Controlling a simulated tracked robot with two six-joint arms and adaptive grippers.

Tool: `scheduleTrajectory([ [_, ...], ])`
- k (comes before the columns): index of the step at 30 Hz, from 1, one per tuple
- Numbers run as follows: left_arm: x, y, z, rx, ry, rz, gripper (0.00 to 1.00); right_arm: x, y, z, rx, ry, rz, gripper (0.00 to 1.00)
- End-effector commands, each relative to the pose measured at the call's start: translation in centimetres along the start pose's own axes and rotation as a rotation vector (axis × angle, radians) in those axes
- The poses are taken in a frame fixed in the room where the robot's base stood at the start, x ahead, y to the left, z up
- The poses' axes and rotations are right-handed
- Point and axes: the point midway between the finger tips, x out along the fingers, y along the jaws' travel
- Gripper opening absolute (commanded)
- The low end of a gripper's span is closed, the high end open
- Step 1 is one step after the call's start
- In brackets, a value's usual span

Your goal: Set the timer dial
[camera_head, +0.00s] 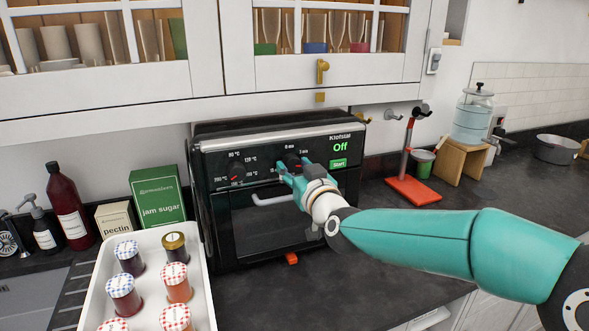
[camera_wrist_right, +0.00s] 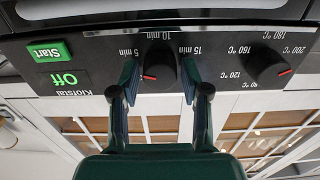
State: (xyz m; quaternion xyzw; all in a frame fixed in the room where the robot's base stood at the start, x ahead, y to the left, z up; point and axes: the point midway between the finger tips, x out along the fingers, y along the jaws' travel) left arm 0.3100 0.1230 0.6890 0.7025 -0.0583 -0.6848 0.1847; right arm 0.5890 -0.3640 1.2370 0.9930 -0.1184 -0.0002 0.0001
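The timer dial is a black round knob with a red mark (camera_wrist_right: 158,70) on the oven's (camera_head: 272,215) black front panel. In the wrist view, which is upside down, labels for 5, 10 and 15 min surround it; the red mark is at its lower left. My right gripper (camera_head: 289,172) is at the panel, hiding most of the dial in the head view. In the wrist view my right gripper (camera_wrist_right: 160,82) has one finger on each side of the dial, apart, with narrow gaps seeming to show. My left gripper is out of view.
A temperature dial (camera_wrist_right: 266,66) sits beside the timer dial. The green Off display (camera_head: 340,146) and Start button (camera_head: 339,163) are on the panel. A white tray (camera_head: 208,290) of jars stands left of the oven. Glazed cupboards (camera_head: 325,70) hang above.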

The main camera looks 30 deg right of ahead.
Motion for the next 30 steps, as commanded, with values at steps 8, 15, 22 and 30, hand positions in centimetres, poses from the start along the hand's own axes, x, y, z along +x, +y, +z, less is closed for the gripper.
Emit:
scheduleTrajectory([
  [8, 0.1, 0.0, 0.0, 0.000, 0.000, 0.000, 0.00, 0.0, 0.0, 0.0, 0.002, 0.000, 0.000, 0.03],
  [15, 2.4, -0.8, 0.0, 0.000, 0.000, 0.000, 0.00, 0.0, -0.1, 0.4, 0.175, 0.003, -0.001, 0.03],
  [22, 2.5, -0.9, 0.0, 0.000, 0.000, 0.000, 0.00, 0.0, -0.1, 0.0, 0.252, -0.001, 0.000, 0.03],
  [30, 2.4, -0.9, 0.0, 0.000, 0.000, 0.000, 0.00, 0.0, -0.1, 0.0, 0.249, -0.001, 0.000, 0.57],
])
